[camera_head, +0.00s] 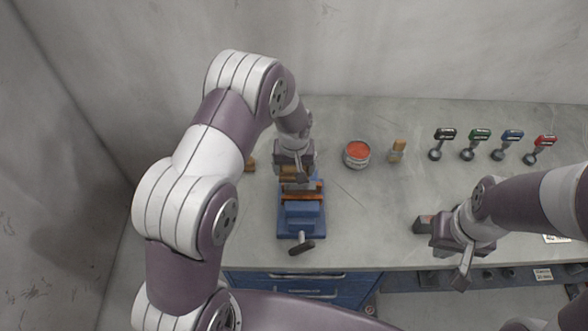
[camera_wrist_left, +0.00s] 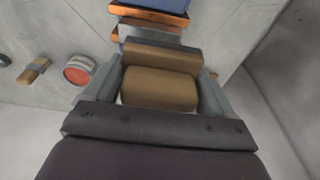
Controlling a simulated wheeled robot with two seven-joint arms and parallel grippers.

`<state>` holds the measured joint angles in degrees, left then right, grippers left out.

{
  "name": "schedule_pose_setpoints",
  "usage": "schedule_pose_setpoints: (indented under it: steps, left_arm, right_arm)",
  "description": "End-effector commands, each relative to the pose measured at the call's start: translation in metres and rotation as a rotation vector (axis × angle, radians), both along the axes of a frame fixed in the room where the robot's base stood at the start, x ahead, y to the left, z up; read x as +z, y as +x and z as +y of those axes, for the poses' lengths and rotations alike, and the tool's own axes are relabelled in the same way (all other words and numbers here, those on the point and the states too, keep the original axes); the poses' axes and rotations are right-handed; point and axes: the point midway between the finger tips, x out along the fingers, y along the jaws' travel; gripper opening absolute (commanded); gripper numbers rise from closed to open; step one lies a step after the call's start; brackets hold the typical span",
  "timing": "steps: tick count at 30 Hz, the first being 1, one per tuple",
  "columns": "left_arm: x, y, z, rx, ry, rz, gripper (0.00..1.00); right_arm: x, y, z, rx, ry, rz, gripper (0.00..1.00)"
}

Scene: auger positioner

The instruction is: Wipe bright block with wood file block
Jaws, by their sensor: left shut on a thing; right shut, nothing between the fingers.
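My left gripper (camera_head: 296,172) is shut on a brown wood file block (camera_wrist_left: 160,88), held between both fingers in the left wrist view. It is at the far end of the blue vise (camera_head: 302,215). A light grey strip, probably the bright block (camera_wrist_left: 150,30), shows between the vise's orange-brown jaws in the left wrist view. The wood block is close to it; I cannot tell whether they touch. My gripper and the wood block partly hide it in the head view. My right gripper (camera_head: 463,268) is shut and empty, near the bench's front edge.
A round tin with red contents (camera_head: 357,154) and a small wooden-topped block (camera_head: 398,150) stand right of the vise. Several coloured-handled tools (camera_head: 479,145) line the back right. A dark block (camera_head: 424,224) lies beside my right arm. The bench middle is clear.

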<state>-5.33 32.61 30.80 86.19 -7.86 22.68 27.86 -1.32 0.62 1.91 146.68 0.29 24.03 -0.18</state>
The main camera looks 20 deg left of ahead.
Motion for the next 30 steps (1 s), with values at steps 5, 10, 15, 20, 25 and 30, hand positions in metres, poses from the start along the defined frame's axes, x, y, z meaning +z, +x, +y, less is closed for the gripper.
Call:
schedule_pose_setpoints:
  steps: [5,10,15,20,25,30]
  left_arm:
    - [0.02,0.003,0.002,0.0,0.0,-0.003,0.56]
    - [0.033,0.004,0.003,-0.001,0.0,-0.003,0.56]
    - [0.034,0.004,0.003,-0.002,0.0,-0.003,0.56]
    - [0.034,0.004,0.003,-0.002,0.0,-0.003,0.56]
    - [0.034,0.004,0.003,-0.002,0.0,-0.003,0.56]
    - [0.034,0.004,0.003,-0.001,0.0,-0.003,0.56]
  right_arm:
    - [0.014,0.0,0.0,0.0,0.0,0.0,0.0]
    - [0.022,0.0,0.0,0.0,0.0,0.0,0.0]
    - [0.022,0.0,0.0,0.0,0.0,0.0,0.0]
    - [0.022,0.0,0.0,0.0,0.0,0.0,0.0]
    - [0.022,0.0,0.0,0.0,0.0,0.0,0.0]
    - [0.022,0.0,0.0,0.0,0.0,0.0,0.0]
